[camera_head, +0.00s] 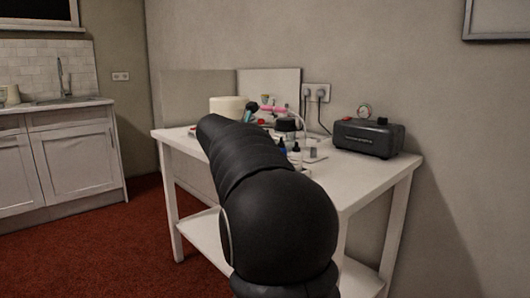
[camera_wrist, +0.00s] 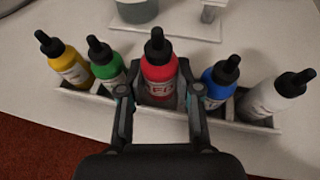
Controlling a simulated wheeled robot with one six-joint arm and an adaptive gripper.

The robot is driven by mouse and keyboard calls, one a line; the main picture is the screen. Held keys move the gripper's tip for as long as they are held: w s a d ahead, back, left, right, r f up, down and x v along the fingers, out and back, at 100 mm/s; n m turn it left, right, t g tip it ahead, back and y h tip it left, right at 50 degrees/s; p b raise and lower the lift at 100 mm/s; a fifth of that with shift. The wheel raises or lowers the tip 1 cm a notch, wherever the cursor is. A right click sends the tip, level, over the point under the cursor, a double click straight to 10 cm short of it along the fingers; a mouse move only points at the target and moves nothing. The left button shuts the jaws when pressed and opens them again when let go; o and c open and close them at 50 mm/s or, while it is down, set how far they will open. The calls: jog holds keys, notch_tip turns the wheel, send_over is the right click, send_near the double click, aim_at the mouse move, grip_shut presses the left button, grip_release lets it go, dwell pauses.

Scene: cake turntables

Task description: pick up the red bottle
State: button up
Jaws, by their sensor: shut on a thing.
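The red bottle (camera_wrist: 160,72) has a black cap and a white label, and stands in the middle slot of a white rack in the wrist view. My gripper (camera_wrist: 158,92) has a finger on each side of the red bottle and is shut on it. The bottle's base is down between the fingers, within the rack. In the head view my black arm reaches over the table and hides the gripper and most of the rack.
In the wrist view, the white rack (camera_wrist: 262,124) also holds a yellow bottle (camera_wrist: 68,66), a green bottle (camera_wrist: 106,66), a blue bottle (camera_wrist: 219,82) and a white bottle (camera_wrist: 270,99). A black compressor (camera_head: 362,137) stands on the white table (camera_head: 372,174) at the right.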

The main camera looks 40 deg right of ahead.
notch_tip(320, 180, up, 3)
jog(key=shift+r+p, duration=0.1)
jog(key=shift+p, duration=0.35)
jog(key=s+d+r+p, duration=0.2)
jog(key=s+d+r, duration=0.3)
jog(key=d, duration=0.5)
jog(key=shift+d+r+p, duration=0.3)
jog(key=shift+r, duration=0.4)
